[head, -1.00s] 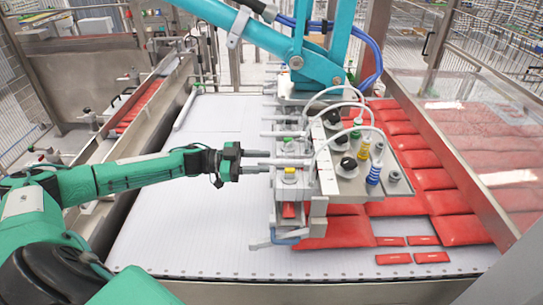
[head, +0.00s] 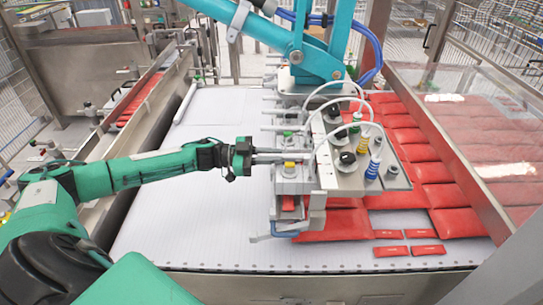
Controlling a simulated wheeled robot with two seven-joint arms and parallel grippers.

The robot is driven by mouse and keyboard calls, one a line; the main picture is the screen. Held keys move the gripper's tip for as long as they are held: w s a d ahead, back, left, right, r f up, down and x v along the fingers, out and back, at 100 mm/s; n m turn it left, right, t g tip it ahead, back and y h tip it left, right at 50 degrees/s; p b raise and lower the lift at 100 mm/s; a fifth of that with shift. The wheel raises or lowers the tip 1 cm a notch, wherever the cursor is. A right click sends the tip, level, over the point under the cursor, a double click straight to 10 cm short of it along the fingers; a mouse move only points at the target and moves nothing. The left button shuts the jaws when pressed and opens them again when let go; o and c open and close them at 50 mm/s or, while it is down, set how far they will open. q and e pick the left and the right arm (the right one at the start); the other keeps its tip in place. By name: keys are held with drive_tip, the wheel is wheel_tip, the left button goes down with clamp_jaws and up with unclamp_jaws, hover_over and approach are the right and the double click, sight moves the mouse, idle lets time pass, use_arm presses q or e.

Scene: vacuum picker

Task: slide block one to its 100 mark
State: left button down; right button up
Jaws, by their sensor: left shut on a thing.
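The vacuum picker (head: 350,178) hangs over the belt from a teal arm. Along its left side sits a row of grey sliding blocks with thin rods pointing left. The fingers hide most of that part. Block numbers and scale marks are too small to read. My right gripper is out of view.
Red packs (head: 403,120) lie in rows under and right of the picker, with several small red packets (head: 388,234) at the front. The white belt (head: 170,225) is clear on the left. A clear guard panel (head: 480,140) stands at right.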

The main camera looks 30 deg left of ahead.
use_arm(q)
drive_tip(key=w+a, duration=0.1)
drive_tip(key=w+a+b, duration=0.1)
drive_tip(key=w, duration=0.1)
drive_tip(key=shift+r, duration=0.15)
drive_tip(key=c, duration=1.6)
unclamp_jaws()
drive_tip(key=shift+w+a, duration=0.1)
drive_tip(key=shift+o, duration=1.2)
drive_tip(key=shift+w, duration=0.15)
